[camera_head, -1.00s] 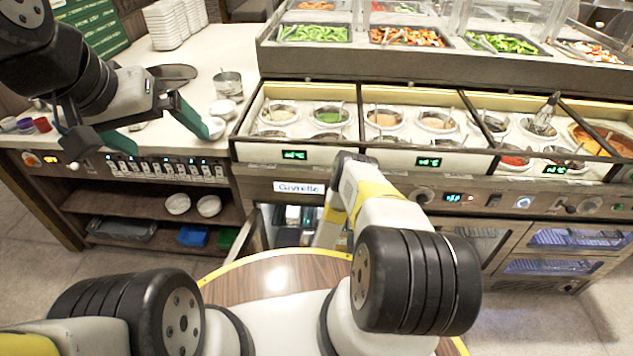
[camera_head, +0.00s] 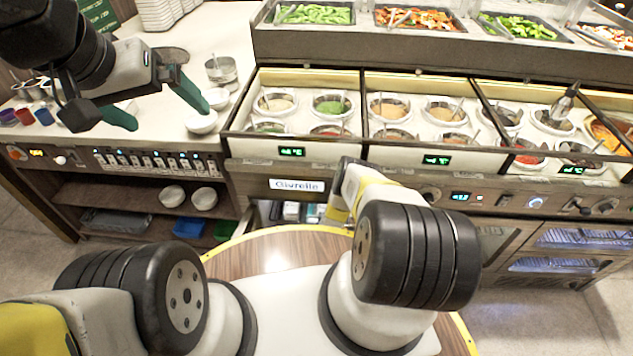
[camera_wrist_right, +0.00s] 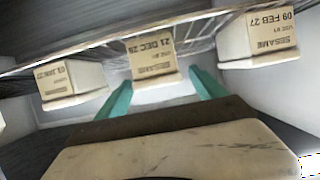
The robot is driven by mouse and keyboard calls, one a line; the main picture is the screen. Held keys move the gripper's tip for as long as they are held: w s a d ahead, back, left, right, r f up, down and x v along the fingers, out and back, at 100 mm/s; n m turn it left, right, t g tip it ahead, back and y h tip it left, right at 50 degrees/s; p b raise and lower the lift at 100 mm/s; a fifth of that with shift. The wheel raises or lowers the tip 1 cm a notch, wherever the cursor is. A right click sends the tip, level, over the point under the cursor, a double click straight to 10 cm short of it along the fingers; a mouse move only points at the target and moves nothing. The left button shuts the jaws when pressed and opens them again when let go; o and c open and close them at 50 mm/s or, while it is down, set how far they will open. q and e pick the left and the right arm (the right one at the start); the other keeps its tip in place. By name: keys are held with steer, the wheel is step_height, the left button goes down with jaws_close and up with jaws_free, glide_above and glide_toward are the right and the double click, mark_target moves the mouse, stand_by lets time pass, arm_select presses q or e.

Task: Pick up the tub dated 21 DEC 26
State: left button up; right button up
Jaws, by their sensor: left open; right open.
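Three pale tubs with tan labels stand in a row in the right wrist view. The middle tub (camera_wrist_right: 153,67) has a label that reads 21 DEC 26, somewhat blurred. My right gripper (camera_wrist_right: 163,84) is open, with one teal finger toward each side of this tub's near end; I cannot tell whether they touch it. In the head view the right gripper is hidden behind my own arm, low at the open drawer under the counter. My left gripper (camera_head: 160,108) is open and empty above the counter at the left.
The left neighbour tub (camera_wrist_right: 73,82) appears to read 03 JAN 27; the right tub (camera_wrist_right: 258,38) reads 09 FEB 27. Dark rails and wire bars run above and behind the tubs. White bowls (camera_head: 202,121) and a metal pot (camera_head: 221,71) stand on the left counter.

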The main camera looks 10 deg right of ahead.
steer(key=shift+x, duration=1.3)
jaws_close()
steer(key=shift+r, duration=0.1)
